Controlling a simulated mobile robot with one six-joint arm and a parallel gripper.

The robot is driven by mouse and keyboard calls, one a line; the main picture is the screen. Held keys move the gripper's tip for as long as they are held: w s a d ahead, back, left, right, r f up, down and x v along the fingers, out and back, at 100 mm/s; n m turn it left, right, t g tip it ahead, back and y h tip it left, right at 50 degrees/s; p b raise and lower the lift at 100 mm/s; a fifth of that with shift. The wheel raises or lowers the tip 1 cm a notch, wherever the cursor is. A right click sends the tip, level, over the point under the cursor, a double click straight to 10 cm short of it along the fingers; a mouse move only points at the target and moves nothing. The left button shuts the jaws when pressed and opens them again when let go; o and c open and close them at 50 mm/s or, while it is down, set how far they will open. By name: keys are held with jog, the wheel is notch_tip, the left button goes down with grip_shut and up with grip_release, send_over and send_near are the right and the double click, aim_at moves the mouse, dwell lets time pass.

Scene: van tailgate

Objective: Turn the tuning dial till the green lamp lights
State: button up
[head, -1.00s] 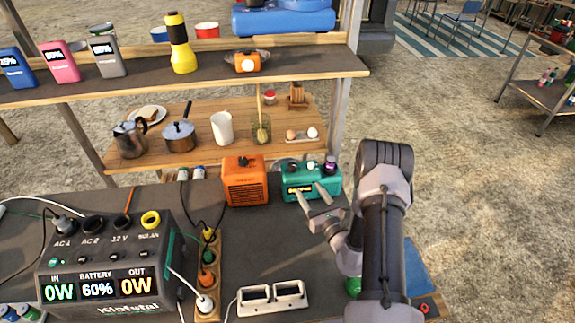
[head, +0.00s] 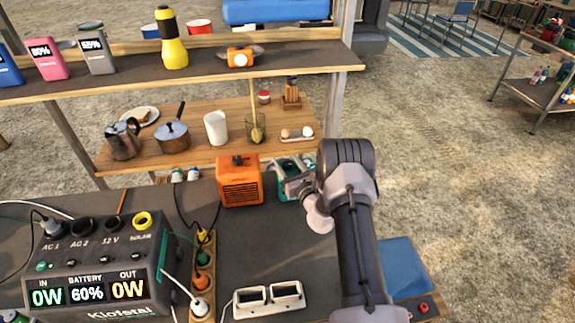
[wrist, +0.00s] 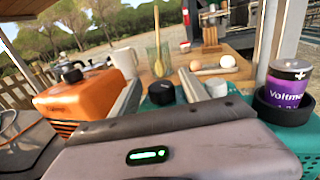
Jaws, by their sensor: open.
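A teal radio-like box (head: 283,194) stands on the dark worktop, right of an orange box, partly hidden by my gripper (head: 286,167). In the wrist view, my gripper (wrist: 160,76) is open over the box's top, its two grey fingers spread apart. A black round knob (wrist: 161,92), which looks like the tuning dial, sits between the fingers. I cannot tell whether either finger touches it. The box's front display and any green lamp on it are hidden in both current views.
The orange box (head: 240,185) is close on the left. A purple cylinder (wrist: 286,86) stands in a black cup right of the fingers. A power station (head: 100,270), socket strip (head: 203,270) and white double socket (head: 268,299) occupy the worktop. A shelf (head: 200,66) runs behind, above.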

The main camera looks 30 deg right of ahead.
grip_shut()
jog(key=shift+a+m+h, duration=0.2)
jog(key=shift+m+h, duration=0.6)
jog(key=shift+h, duration=0.4)
jog(key=shift+d+m+g+h, duration=0.2)
jog(key=shift+m+g+h, duration=0.5)
jog(key=shift+m+h, duration=1.05)
jog(key=shift+n+h, duration=0.35)
grip_release()
jog(key=p+v, duration=0.3)
jog(key=v, duration=1.4)
jog(key=shift+s, duration=0.25)
